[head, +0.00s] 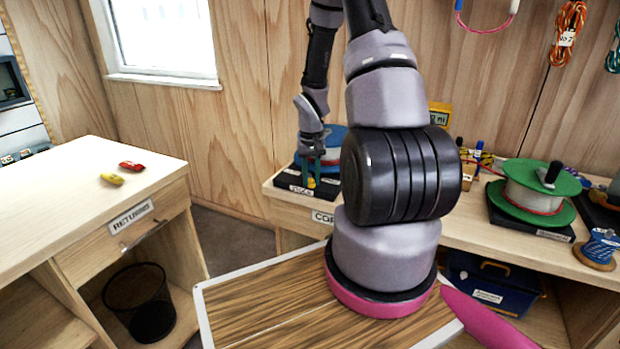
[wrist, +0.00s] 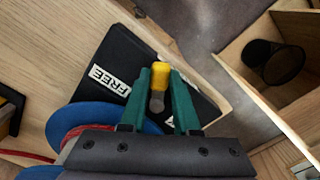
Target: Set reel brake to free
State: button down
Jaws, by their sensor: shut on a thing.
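The reel with blue flanges (head: 334,141) stands on a black base (head: 325,191) at the near left corner of the long bench. It also shows in the wrist view as a blue disc (wrist: 61,121) with red line. The brake lever has a yellow knob (wrist: 160,76) on a grey stem. A white FREE label (wrist: 109,80) lies on the base left of the lever; another label right of it is mostly hidden by a finger. My gripper (wrist: 161,82) has green fingers and is shut on the yellow knob. The lever points between the two labels, away from the reel.
My arm hides the bench middle in the head view. A green reel (head: 534,189) and a small blue spool (head: 599,247) stand farther right. A RETURNS table (head: 60,195) with two small items is at left, a wire bin (head: 139,301) below it.

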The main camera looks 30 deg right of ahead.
jog(key=shift+s+d+n, duration=0.1)
jog(key=shift+d+n, duration=0.4)
jog(key=shift+n, duration=0.6)
jog(key=c, duration=0.6)
grip_release()
jog(key=shift+c, duration=0.2)
notch_tip(320, 180, up, 11)
jog(key=shift+f, duration=0.1)
